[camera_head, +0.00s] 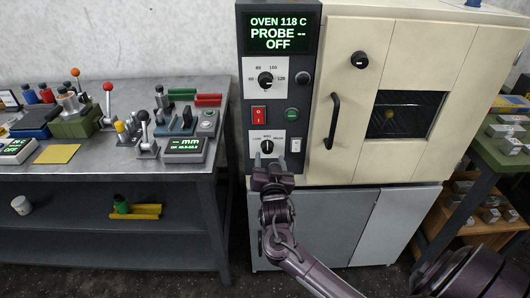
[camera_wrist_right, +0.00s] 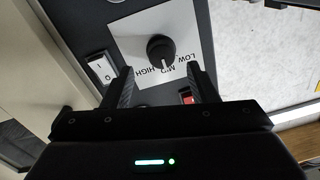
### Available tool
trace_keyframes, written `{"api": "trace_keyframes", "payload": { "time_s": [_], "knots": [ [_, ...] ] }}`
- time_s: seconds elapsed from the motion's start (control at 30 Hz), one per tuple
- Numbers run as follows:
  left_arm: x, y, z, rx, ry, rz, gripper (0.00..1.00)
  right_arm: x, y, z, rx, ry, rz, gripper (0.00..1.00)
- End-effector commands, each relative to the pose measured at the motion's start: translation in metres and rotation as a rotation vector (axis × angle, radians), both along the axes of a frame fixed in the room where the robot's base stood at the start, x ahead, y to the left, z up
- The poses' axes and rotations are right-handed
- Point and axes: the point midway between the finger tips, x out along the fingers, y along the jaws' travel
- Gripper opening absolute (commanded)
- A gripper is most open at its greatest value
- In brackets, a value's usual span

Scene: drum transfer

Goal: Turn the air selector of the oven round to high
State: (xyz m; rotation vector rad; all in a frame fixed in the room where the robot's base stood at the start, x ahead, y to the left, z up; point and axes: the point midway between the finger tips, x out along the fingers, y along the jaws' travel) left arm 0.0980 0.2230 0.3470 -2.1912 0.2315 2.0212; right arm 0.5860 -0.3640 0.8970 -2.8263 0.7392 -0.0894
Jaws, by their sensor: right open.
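The air selector (camera_head: 267,146) is a round black knob on a white plate low on the oven's dark control panel. In the right wrist view the knob (camera_wrist_right: 160,48) stands beyond my fingertips, with LOW, MED and HIGH printed around it. Its light pointer mark appears to face MED. My right gripper (camera_head: 267,162) is just below the knob in the head view. In the wrist view my right gripper (camera_wrist_right: 162,78) is open, one finger to each side of the knob's line, apart from it and empty. My left gripper is out of view.
Near the selector are a red switch (camera_head: 259,115), a white rocker switch (camera_head: 295,145) and an upper dial (camera_head: 265,79). The display (camera_head: 279,33) reads OVEN 118 C, PROBE --, OFF. The oven door handle (camera_head: 333,121) is right of the panel. A cluttered metal bench (camera_head: 90,167) stands left.

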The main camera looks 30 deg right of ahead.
Motion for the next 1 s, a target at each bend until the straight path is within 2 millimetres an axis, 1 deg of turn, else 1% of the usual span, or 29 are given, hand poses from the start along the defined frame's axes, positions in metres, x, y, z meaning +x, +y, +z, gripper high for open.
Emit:
{"api": "trace_keyframes", "payload": {
  "time_s": [0.03,0.1,0.23,0.4,0.6,0.67,0.93,0.97,1.0],
  "knots": [
    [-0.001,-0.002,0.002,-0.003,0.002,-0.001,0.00,0.008,-0.004,0.002,-0.001,0.000,0.000,0.53],
    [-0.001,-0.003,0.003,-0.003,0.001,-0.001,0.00,0.017,-0.010,0.002,-0.001,0.000,-0.001,0.53],
    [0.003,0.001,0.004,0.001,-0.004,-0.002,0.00,0.030,-0.017,0.000,-0.001,0.002,0.001,0.53],
    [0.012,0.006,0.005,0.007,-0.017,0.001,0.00,0.036,-0.020,-0.001,0.001,0.002,0.000,0.53],
    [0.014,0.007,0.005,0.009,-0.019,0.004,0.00,0.036,-0.020,-0.001,0.001,0.002,0.002,0.53],
    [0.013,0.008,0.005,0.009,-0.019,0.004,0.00,0.036,-0.020,-0.001,0.001,0.002,0.002,0.47],
    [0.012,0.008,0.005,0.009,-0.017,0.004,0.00,0.036,-0.020,-0.001,0.000,0.003,0.002,0.11],
    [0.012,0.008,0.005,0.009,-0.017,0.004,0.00,0.036,-0.020,-0.001,0.000,0.003,0.002,0.08],
    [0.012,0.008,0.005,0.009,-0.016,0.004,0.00,0.036,-0.020,-0.001,0.001,0.002,0.002,0.08]
  ]
}}
